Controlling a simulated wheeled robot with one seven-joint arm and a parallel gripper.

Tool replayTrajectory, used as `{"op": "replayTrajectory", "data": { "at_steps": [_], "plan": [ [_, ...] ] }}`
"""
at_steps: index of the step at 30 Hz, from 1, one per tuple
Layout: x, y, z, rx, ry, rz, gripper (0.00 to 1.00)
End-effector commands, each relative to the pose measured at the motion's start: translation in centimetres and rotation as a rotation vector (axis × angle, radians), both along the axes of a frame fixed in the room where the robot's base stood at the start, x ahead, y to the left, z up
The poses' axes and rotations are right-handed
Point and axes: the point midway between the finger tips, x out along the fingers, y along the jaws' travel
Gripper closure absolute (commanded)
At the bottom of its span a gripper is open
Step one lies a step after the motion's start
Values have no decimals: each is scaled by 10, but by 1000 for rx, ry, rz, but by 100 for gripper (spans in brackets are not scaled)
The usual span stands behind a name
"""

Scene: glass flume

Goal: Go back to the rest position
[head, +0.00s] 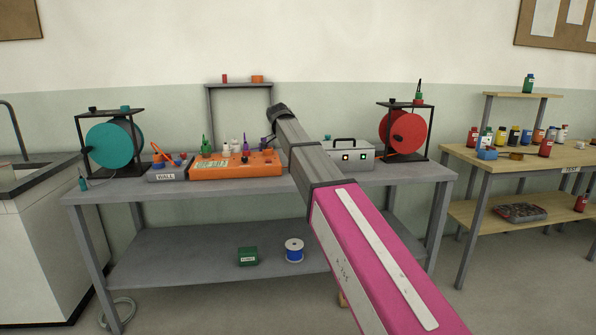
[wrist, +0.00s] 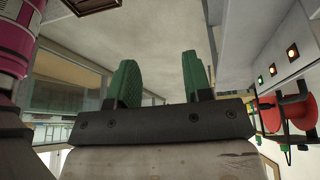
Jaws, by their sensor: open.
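My gripper (wrist: 160,80) shows in the wrist view with two green fingers standing well apart. It is open, and nothing is between the fingers. In the head view my pink and grey arm reaches up over the middle of the grey bench (head: 200,250), and its far end is above the bench top. The fingers cannot be made out clearly there. The wrist view is tilted and shows the ceiling and windows beyond the fingers. A grey box with lit buttons (wrist: 293,54) is at its upper right.
A teal reel (head: 112,145) is left, a red reel (head: 404,128) right. A small shelf frame (head: 240,85) rises behind. A wooden table (head: 530,158) with jars stands at right.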

Motion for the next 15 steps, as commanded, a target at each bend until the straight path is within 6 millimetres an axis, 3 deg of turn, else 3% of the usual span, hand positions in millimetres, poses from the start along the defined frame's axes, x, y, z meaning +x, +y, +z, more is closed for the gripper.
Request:
{"op": "replayTrajectory", "data": {
  "at_steps": [10,15],
  "plan": [
    [-18,-33,-69,49,75,197,54],
    [-38,-60,-124,91,129,363,54]
  ]
}}
